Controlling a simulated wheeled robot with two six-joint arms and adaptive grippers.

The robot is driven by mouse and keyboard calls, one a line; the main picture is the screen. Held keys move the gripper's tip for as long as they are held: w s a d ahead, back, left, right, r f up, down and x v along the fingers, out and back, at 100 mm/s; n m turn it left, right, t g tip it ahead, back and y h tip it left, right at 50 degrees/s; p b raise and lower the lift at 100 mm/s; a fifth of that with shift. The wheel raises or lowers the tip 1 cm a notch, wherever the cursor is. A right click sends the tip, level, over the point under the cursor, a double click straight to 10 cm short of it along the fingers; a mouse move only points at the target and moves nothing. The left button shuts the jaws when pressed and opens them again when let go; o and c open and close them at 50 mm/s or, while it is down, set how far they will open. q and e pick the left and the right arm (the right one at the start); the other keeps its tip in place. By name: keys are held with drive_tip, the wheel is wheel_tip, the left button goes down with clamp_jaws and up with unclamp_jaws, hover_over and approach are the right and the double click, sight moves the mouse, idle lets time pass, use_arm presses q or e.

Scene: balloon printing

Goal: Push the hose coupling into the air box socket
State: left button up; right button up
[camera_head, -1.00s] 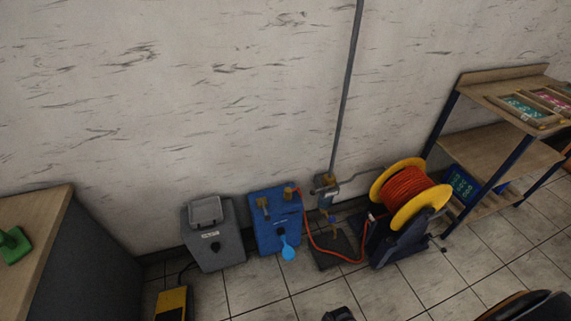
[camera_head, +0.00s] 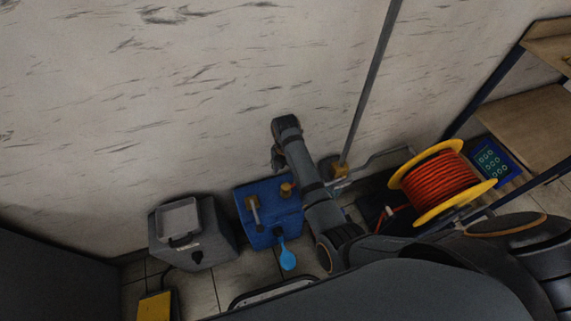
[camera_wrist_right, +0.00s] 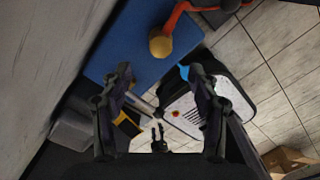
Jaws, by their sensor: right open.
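The blue air box (camera_head: 268,225) stands on the floor against the wall, with brass fittings on top. In the right wrist view its blue top (camera_wrist_right: 122,40) carries a rounded brass piece (camera_wrist_right: 160,45), with the red hose (camera_wrist_right: 174,20) running up from it. I cannot tell coupling from socket there, nor how deep the coupling sits. My right gripper (camera_head: 279,152) is above the box's back right side, near the wall. In its wrist view (camera_wrist_right: 161,76) the fingers are spread and empty, short of the brass piece. A small dark pronged shape (camera_wrist_right: 158,138) looks like my left gripper; its jaws are unclear.
A light blue balloon (camera_head: 288,258) hangs at the box's front. A grey machine (camera_head: 195,245) stands left of it, with a yellow pedal (camera_head: 155,306) in front. The red hose reel (camera_head: 440,187) and a shelf (camera_head: 520,115) are at right. A vertical pipe (camera_head: 373,85) runs up the wall.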

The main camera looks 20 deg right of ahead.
sight(286, 186)
drive_tip(key=shift+s+f, duration=0.2)
drive_tip(key=shift+f, duration=0.2)
wheel_tip(286, 186, down, 8)
drive_tip(key=b, duration=0.3)
drive_tip(key=shift+w+f, duration=0.1)
drive_tip(key=shift+f, duration=0.75)
clamp_jaws()
use_arm(q)
drive_tip(key=w, duration=0.5)
drive_tip(key=shift+w, duration=0.3)
drive_tip(key=shift+r, duration=0.1)
use_arm(e)
drive_tip(key=shift+r, duration=0.2)
drive_tip(key=shift+r, duration=0.2)
use_arm(q)
drive_tip(key=shift+s+p, duration=0.4)
drive_tip(key=shift+s, duration=0.35)
use_arm(e)
drive_tip(key=shift+r, duration=0.15)
use_arm(q)
drive_tip(key=shift+s, duration=0.1)
use_arm(e)
drive_tip(key=shift+r, duration=0.2)
